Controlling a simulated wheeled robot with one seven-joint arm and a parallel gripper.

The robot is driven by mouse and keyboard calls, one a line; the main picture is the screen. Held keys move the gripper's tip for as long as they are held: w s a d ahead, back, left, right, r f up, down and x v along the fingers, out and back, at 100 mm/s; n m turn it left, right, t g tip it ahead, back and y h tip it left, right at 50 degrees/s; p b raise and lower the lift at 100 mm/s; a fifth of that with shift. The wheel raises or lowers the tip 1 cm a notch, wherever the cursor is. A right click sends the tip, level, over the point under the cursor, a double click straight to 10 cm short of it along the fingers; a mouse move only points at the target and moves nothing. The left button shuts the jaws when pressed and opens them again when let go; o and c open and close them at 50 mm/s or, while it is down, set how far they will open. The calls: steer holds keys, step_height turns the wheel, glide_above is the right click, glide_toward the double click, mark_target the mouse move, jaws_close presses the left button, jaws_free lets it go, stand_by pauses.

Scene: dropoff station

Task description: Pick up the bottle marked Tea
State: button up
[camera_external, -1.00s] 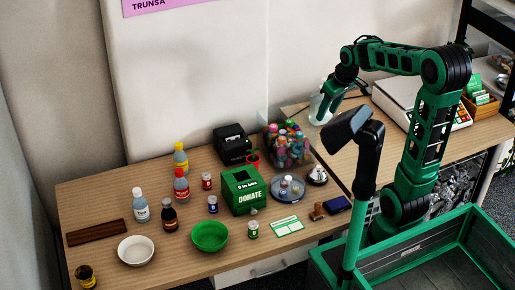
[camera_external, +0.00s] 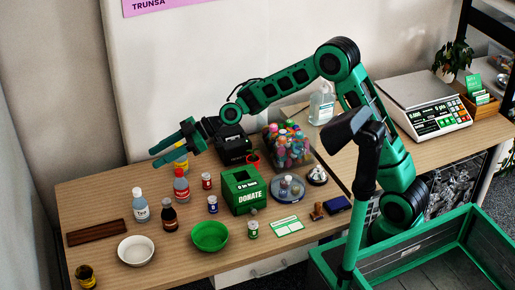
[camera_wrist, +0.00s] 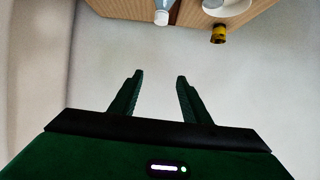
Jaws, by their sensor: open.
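My gripper (camera_external: 168,156) is open and empty. It is in the air above the back left of the table, higher than the Tea bottle and to its right in the external view. In the wrist view my two fingers (camera_wrist: 158,76) are apart with nothing between them.
A green donation box (camera_external: 243,190) is further right.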

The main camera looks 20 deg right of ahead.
glide_toward(137, 193)
steer(key=shift+w+d+f+x, duration=0.1)
steer(key=shift+w+f+x, duration=0.15)
steer(key=shift+x, duration=1.5)
steer(key=shift+w+d+f+x, duration=0.15)
steer(key=shift+w+f+x, duration=0.1)
steer(key=shift+x, duration=1.5)
steer(key=shift+w+d+f+x, duration=0.1)
steer(key=shift+w+f+x, duration=0.15)
steer(key=shift+x, duration=1.5)
steer(key=shift+r, duration=0.1)
jaws_close()
